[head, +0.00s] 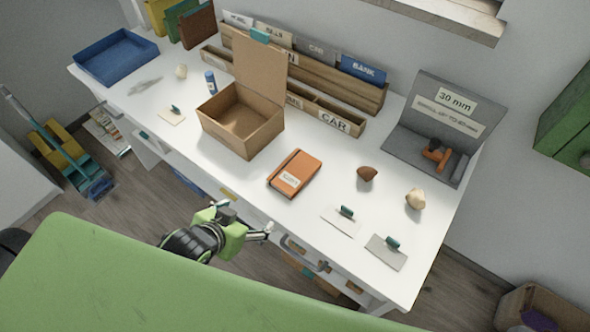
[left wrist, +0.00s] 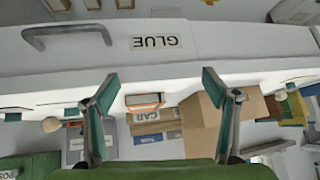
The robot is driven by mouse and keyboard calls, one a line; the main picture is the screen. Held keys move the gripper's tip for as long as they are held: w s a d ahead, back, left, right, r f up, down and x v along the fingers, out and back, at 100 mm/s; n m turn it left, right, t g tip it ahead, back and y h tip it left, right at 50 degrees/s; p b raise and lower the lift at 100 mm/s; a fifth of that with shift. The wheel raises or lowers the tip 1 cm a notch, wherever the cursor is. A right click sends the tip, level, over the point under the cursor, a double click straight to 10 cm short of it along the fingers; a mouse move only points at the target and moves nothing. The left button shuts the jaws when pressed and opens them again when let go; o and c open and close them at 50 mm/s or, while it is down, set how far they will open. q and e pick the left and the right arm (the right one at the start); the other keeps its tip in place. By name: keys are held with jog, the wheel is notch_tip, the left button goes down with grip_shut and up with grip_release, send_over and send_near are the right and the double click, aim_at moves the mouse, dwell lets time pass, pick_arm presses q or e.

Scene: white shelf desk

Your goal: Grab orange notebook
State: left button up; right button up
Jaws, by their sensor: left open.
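The orange notebook (head: 295,173) lies flat on the white desk (head: 240,180), near its front edge and right of the open cardboard box (head: 240,120). It has a dark band and a pale label. My left gripper (head: 240,217) is in front of the desk's front edge, apart from the notebook and nearer to me. In the left wrist view the left gripper (left wrist: 160,85) has its fingers wide apart with nothing between them. The notebook (left wrist: 145,101) shows there upside down, beyond the desk edge. My right gripper is not in view.
A drawer front marked GLUE (left wrist: 155,42) faces the left wrist camera. Right of the notebook are a brown lump (head: 367,173), a pale lump (head: 415,199) and small cards with green clips. A wooden organizer (head: 345,95) and a grey case (head: 405,140) stand behind.

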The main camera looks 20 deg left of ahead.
pick_arm(q)
jog(key=w+r, duration=0.1)
jog(key=w+t+h, duration=0.1)
jog(key=w+r+t, duration=0.1)
jog(key=shift+w+d+r+m, duration=0.1)
jog(key=shift+d+r+m, duration=0.2)
jog(key=shift+m, duration=0.1)
jog(key=r+h, duration=0.1)
jog(key=w+d+r+t+h, duration=0.1)
jog(key=d+r+m+t+h, duration=0.1)
jog(key=shift+w+d+r, duration=0.1)
jog(key=shift+w+r, duration=0.1)
jog(key=shift+w, duration=0.1)
jog(key=shift+w+d, duration=0.15)
jog(key=shift+w, duration=0.05)
send_near(295, 170)
jog(key=x, duration=0.3)
jog(key=shift+w+r+p, duration=0.15)
jog(key=shift+w+p, duration=0.15)
jog(key=shift+w, duration=0.05)
jog(key=shift+f+p+x, duration=0.15)
jog(key=shift+p+x, duration=0.05)
jog(key=shift+x, duration=1.45)
jog(key=shift+f+p+x, duration=0.15)
jog(key=shift+f+x, duration=0.05)
jog(key=shift+x, duration=1.45)
jog(key=shift+s+r, duration=0.1)
jog(key=shift+s, duration=0.1)
jog(key=c, duration=1.3)
